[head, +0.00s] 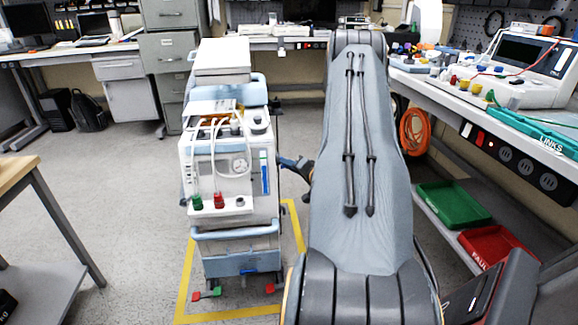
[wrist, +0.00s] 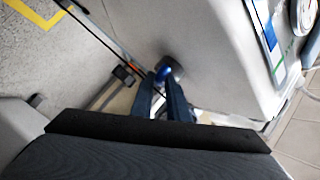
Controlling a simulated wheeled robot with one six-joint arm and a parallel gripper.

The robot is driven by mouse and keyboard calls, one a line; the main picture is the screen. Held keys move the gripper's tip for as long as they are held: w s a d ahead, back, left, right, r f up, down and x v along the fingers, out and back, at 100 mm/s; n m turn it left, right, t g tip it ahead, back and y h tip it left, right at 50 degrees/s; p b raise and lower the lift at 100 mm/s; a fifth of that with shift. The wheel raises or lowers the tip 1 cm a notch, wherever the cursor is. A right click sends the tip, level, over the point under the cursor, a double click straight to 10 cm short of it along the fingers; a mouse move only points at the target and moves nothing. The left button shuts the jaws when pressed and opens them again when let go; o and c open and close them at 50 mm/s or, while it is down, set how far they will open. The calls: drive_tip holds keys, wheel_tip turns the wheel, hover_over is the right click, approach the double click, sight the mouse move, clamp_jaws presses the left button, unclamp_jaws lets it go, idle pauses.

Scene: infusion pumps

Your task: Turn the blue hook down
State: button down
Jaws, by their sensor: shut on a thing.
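The blue hook (wrist: 171,70) is a small rounded blue piece on the side wall of the pale pump machine (head: 230,165). In the wrist view my gripper (wrist: 165,80) has its two dark blue fingers at the hook, shut on it, and they cover part of it. The hook's exact angle is hard to tell. In the head view my gripper (head: 290,163) reaches the machine's right side from behind my large grey arm, and the hook is too small to make out there.
The machine stands on a cart inside a yellow floor outline (head: 185,285). A workbench (head: 475,95) with devices is at the right, with a green tray (head: 452,205) and a red tray (head: 495,248) below. A wooden table (head: 30,170) is at the left. Floor between is clear.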

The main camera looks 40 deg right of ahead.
drive_tip(key=shift+f, duration=0.1)
drive_tip(key=shift+w+d+f+n+t+y+b, duration=0.2)
drive_tip(key=shift+f+n+t+b, duration=0.7)
drive_tip(key=shift+t+b, duration=0.85)
drive_tip(key=shift+w+d+f+n+t+y+b, duration=0.25)
drive_tip(key=shift+f+n+t+b, duration=0.3)
drive_tip(key=shift+n+t+b, duration=1.2)
drive_tip(key=shift+w+d+f+n+t+y+b, duration=0.25)
drive_tip(key=shift+f+n+t+b, duration=0.65)
drive_tip(key=shift+b, duration=1.5)
drive_tip(key=shift+w+a+r+t, duration=0.1)
drive_tip(key=shift+a+r+t, duration=0.1)
drive_tip(key=shift+t, duration=0.1)
drive_tip(key=c, duration=1.8)
unclamp_jaws()
drive_tip(key=shift+o, duration=0.2)
drive_tip(key=shift+d, duration=0.1)
